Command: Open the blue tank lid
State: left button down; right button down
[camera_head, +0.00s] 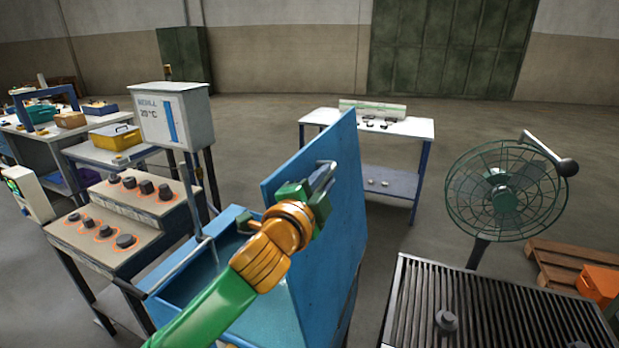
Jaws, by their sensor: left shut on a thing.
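The blue tank (180,300) stands in front of me, with its blue lid (340,215) standing up steeply on its right side. The tank's inside shows to the left of the lid. My left gripper (318,184), at the end of a green and orange arm, is in front of the lid's face, near its upper part. It is shut on the lid's grey metal handle (326,172), which is partly hidden by the jaws. My arm hides part of the tank and the lower lid. My right gripper is out of view.
A bench with dark knobs (125,205) stands left of the tank, below a grey display box (172,115). A white table (410,128) is behind the lid. A slatted grate (480,305) and a green fan (505,190) are at the right. Open floor lies between.

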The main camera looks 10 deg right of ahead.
pick_arm(q)
jog(key=shift+s+d, duration=0.15)
jog(key=shift+d, duration=0.05)
jog(key=c, duration=0.8)
grip_release()
jog(key=shift+c, duration=0.2)
jog(key=shift+s+a+f, duration=0.1)
jog(key=shift+s+a, duration=0.1)
jog(key=shift+s, duration=0.05)
jog(key=b+v, duration=0.3)
jog(key=v, duration=0.2)
jog(key=shift+s+a, duration=0.25)
jog(key=shift+s, duration=0.05)
jog(key=shift+s+a, duration=0.15)
jog(key=shift+s, duration=0.2)
